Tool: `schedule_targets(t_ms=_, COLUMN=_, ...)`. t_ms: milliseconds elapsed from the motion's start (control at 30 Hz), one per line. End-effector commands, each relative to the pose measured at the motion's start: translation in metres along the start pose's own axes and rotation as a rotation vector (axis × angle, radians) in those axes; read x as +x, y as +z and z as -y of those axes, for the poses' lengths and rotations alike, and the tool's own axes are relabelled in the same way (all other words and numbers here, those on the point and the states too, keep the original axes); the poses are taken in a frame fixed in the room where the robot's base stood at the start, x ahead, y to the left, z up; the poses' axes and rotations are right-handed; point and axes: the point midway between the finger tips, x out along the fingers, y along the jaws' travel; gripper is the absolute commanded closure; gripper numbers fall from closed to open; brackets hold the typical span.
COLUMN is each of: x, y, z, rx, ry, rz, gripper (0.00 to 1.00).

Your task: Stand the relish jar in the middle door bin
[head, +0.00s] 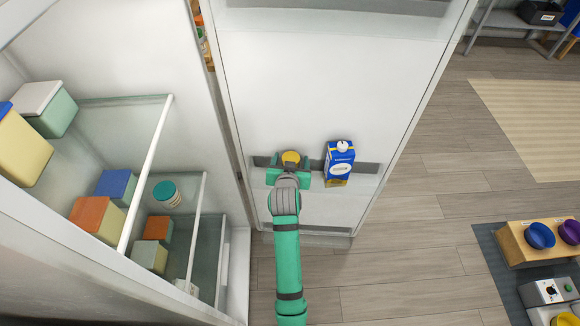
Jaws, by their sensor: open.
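A jar with a yellow lid (291,157) stands in a bin (368,168) on the open fridge door. Its lid shows, but its body is mostly hidden behind my gripper, and I cannot read a label to tell if it is the relish jar. My gripper (289,168) is open at this bin, with its green jaws on either side of the jar. I cannot tell whether the jaws touch it. Another jar, with a teal lid (165,191), stands on a lower fridge shelf.
A blue and white carton (339,163) stands in the same bin, just right of my gripper. Another bin (340,8) is higher on the door. Several boxes (96,219) sit on glass shelves at left.

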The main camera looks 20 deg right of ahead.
Motion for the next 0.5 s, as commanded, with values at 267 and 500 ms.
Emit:
schedule_targets(t_ms=267, x=-0.048, y=0.001, z=0.0, rx=0.0, ry=0.0, rz=0.0, gripper=0.3)
schedule_targets(t_ms=500, x=-0.092, y=0.001, z=0.0, rx=-0.001, ry=0.0, rz=0.0, gripper=0.3)
